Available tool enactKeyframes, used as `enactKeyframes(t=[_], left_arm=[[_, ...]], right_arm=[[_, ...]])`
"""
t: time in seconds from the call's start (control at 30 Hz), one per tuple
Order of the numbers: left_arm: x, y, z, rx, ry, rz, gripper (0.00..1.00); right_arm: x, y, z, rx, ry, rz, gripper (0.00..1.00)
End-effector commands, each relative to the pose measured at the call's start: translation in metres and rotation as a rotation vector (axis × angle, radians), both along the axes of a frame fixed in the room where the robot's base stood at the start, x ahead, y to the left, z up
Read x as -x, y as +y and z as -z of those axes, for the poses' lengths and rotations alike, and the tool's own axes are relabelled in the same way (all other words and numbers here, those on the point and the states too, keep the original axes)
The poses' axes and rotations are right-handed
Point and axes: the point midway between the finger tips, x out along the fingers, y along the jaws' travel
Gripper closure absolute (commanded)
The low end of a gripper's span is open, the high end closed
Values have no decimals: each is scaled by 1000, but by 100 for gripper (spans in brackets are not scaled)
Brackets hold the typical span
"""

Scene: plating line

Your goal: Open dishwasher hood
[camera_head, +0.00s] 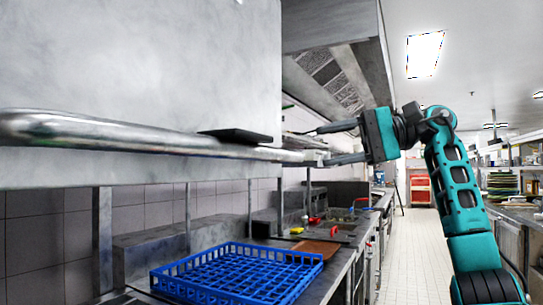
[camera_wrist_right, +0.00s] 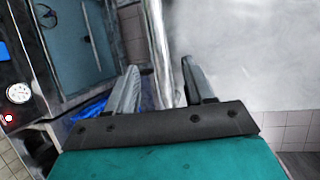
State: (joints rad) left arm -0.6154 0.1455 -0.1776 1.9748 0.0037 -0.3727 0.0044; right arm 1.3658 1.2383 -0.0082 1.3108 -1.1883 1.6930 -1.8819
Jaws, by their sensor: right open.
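The dishwasher hood (camera_head: 140,60) is a large grey metal box at the upper left of the head view. It also fills the upper right of the wrist view (camera_wrist_right: 240,60). Its handle (camera_head: 110,135) is a shiny horizontal bar along the hood's lower front. My right gripper (camera_head: 322,146) is open at the bar's far end. In the wrist view the handle bar (camera_wrist_right: 157,40) runs between the two spread fingers, with a gap showing to the left finger. Contact with the right finger is unclear. My left gripper is in neither view.
A blue dish rack (camera_head: 240,276) sits below the hood's lower edge, with open space between. A dark flat piece (camera_head: 236,136) lies along the handle. A metal counter (camera_head: 345,248) runs beyond the rack. The tiled aisle floor (camera_head: 410,250) is clear.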

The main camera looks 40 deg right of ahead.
Motion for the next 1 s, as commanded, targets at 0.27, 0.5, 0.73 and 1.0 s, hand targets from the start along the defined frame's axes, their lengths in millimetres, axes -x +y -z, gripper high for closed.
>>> enactKeyframes(t=[0.27,0.5,0.73,1.0], left_arm=[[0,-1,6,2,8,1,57],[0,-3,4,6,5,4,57],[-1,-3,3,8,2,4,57],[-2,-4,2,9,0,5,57]], right_arm=[[-39,37,12,-2,2,-5,47],[-71,66,19,-4,3,-3,47],[-85,79,22,-4,3,0,47],[-86,80,22,-4,3,1,47]])
